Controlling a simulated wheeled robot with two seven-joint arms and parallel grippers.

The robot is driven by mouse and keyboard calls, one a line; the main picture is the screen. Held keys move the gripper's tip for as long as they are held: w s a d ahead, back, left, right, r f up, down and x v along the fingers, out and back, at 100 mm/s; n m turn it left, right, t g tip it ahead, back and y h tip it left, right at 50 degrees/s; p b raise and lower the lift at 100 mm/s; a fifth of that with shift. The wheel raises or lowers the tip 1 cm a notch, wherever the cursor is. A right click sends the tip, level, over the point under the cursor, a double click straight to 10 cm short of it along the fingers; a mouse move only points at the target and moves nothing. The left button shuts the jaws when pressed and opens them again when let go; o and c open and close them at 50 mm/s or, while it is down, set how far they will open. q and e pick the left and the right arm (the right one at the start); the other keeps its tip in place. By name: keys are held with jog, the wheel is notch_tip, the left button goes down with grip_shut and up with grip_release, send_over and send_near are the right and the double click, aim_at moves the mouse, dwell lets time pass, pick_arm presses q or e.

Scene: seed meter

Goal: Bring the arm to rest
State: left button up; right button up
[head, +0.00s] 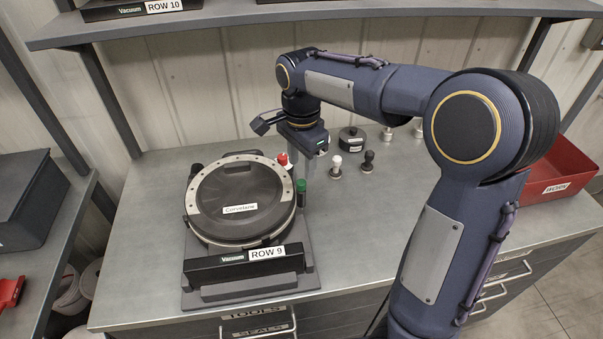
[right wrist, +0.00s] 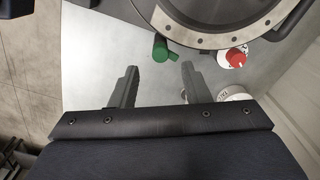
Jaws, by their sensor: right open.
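My right arm reaches in from the lower right of the head view, bent over the bench. Its right gripper (head: 304,156) points down just right of the seed meter (head: 237,198). In the right wrist view the two fingers of the right gripper (right wrist: 160,72) stand apart with only bench top between them. The seed meter has a round black lid with a white label and a pale ring. A red knob (head: 282,159) and a green-topped part (head: 301,186) are close by the gripper. My left gripper is not in view.
A white-topped knob (head: 336,166), a dark knob (head: 368,161) and a black round part (head: 352,139) stand on the bench behind my arm. A red bin (head: 565,172) is at the right. A shelf (head: 330,12) runs above. The bench front left is clear.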

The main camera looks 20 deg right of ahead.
jog(key=shift+r, duration=1.2)
jog(key=shift+s+d, duration=0.15)
jog(key=shift+s, duration=0.25)
jog(key=s+a+f+n+t+y, duration=0.1)
jog(key=s+f+n+t+y, duration=0.1)
jog(key=s+n, duration=0.5)
jog(key=s+a+f+n+t+y, duration=0.1)
jog(key=s+n, duration=0.6)
jog(key=s, duration=0.7)
jog(key=f+t, duration=0.1)
jog(key=t, duration=0.1)
jog(key=shift+s+a+f+t+y, duration=0.25)
jog(key=shift+a+t+y, duration=0.1)
jog(key=shift+t+y, duration=0.05)
